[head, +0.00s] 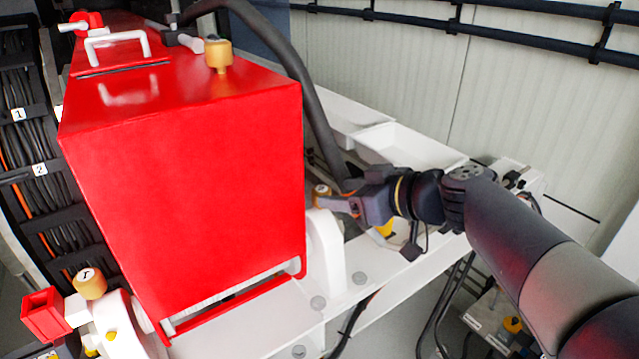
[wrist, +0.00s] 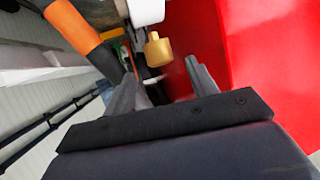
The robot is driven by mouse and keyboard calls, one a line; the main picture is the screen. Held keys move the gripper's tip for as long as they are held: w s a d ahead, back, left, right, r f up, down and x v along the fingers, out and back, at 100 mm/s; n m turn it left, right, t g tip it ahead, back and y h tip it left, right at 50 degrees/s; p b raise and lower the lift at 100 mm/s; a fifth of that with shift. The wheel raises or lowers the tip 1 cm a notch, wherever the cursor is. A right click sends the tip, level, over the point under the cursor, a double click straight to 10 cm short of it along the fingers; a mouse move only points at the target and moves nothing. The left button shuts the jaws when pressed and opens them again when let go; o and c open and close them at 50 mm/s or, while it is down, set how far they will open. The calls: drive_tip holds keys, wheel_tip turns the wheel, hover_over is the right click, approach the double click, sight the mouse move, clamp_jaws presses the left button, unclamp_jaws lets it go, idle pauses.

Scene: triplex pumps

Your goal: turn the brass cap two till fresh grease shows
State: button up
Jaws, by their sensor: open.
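A brass cap (head: 322,190) sits low behind the right edge of the red housing, partly hidden by my gripper; no number can be read on it. My gripper (head: 338,204) reaches it from the right. In the wrist view a brass cap (wrist: 158,50) shows just beyond and between the open fingers (wrist: 163,85), apart from both as far as I can see. Another brass cap (head: 89,282), marked 1, is at the lower left. A third brass fitting (head: 218,56) stands on top of the red housing. I see no grease.
The big red housing (head: 190,190) stands close to the left of my gripper. A thick dark hose (head: 310,95) runs down behind the cap. White trays (head: 400,145) lie behind my arm. In the wrist view an orange cylinder (wrist: 72,25) is left of the fingers.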

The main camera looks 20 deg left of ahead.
sight(326, 193)
drive_tip(key=p+x, duration=0.1)
drive_tip(key=x, duration=0.4)
drive_tip(key=shift+w+a+f, duration=0.1)
drive_tip(key=shift+a+f, duration=0.1)
drive_tip(key=shift+a, duration=0.1)
drive_tip(key=c, duration=1)
drive_tip(key=shift+f+m+t+h+b, duration=0.25)
drive_tip(key=shift+m+t+h+b, duration=0.3)
drive_tip(key=shift+b, duration=0.5)
drive_tip(key=shift+r+m+t+h+b, duration=0.2)
drive_tip(key=shift+m+t+h+b, duration=0.25)
drive_tip(key=shift+m+t, duration=0.55)
drive_tip(key=o, duration=1)
drive_tip(key=shift+r, duration=0.1)
